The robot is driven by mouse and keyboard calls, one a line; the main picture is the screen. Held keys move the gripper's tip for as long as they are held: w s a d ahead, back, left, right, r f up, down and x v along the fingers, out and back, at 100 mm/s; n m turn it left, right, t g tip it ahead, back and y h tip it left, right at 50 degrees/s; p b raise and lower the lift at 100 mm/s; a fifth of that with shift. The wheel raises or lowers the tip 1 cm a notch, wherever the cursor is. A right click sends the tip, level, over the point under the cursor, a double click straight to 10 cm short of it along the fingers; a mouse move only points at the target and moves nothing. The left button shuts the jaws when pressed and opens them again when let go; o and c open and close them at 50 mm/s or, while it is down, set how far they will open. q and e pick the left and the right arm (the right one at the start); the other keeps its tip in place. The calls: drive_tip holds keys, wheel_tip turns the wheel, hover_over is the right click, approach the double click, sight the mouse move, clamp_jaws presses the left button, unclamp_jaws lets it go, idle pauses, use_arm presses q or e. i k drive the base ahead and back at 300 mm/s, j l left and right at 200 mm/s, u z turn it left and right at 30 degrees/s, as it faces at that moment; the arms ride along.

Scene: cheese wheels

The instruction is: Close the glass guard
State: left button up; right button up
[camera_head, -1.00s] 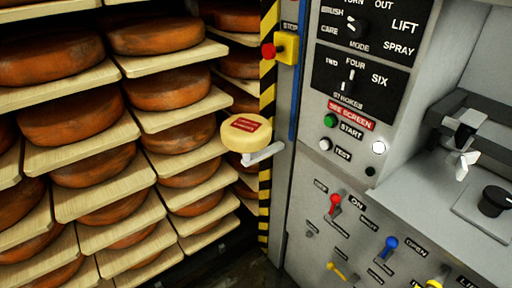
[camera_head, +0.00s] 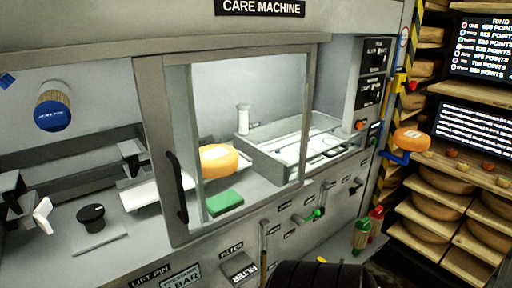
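The glass guard (camera_head: 281,85) is a clear pane in a grey metal frame on the front of the care machine. A black vertical handle (camera_head: 176,188) is on its left upright. The guard stands across the middle of the machine's bay, and the bay to its left is uncovered. Through the pane I see an orange cheese wheel (camera_head: 218,159) with a pale label and a green block (camera_head: 224,202).
A black knob (camera_head: 92,214) and a blue-ended round brush (camera_head: 52,112) are in the uncovered left bay. A metal basin (camera_head: 262,160) lies at the right. Small levers line the front panel. Shelves of cheese wheels (camera_head: 440,205) and screens stand at far right.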

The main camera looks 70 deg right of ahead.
sight(148, 71)
drive_tip(key=z, duration=0.4)
drive_tip(key=l+z, duration=0.1)
drive_tip(key=z, duration=0.75)
drive_tip(key=i+z, duration=0.1)
drive_tip(key=z, duration=0.3)
drive_tip(key=l+z, duration=0.1)
drive_tip(key=z, duration=0.35)
